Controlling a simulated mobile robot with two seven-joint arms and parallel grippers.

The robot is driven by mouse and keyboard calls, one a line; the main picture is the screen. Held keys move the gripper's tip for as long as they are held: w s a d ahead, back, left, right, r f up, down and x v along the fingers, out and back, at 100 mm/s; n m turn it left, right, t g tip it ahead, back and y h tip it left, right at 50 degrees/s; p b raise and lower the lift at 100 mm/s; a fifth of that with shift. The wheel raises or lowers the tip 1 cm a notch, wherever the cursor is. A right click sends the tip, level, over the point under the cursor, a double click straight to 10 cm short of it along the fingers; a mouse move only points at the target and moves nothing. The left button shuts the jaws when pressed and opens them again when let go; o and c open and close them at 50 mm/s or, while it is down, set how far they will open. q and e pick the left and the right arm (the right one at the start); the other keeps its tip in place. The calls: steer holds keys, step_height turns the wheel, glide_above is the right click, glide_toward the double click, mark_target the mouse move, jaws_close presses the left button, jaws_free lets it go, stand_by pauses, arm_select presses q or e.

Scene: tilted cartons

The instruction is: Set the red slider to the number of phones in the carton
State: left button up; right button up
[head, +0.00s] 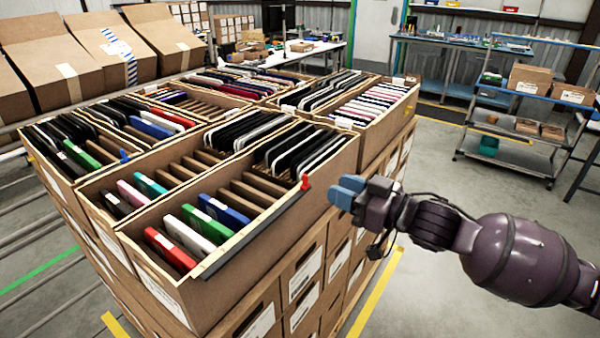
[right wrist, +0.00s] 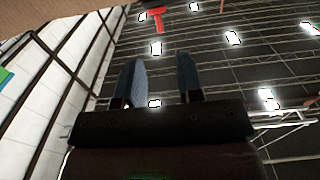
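The red slider (head: 305,182) sits at the upper, far end of a dark rail (head: 255,232) along the right rim of the nearest carton (head: 165,290). That carton holds a red phone (head: 170,249), white, green and blue phones, empty slots in the middle, and several dark phones (head: 300,150) packed at the back. My right gripper (head: 345,190) is just right of the slider, apart from it, with its blue fingers pointing at it. In the right wrist view the fingers (right wrist: 160,70) stand apart and empty, with the red slider (right wrist: 156,18) beyond them. My left gripper is not in view.
More cartons of phones stand alongside and behind on the same stack; a blue slider (head: 124,156) shows on one. Empty brown boxes (head: 110,45) lean at the back left. A shelf cart (head: 520,130) stands at right.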

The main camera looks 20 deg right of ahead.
mark_target(298, 185)
steer(key=x, duration=1)
steer(key=shift+w+a+p, duration=0.2)
steer(key=shift+a+p, duration=0.05)
steer(key=shift+p, duration=0.15)
steer(key=shift+c, duration=0.5)
jaws_close()
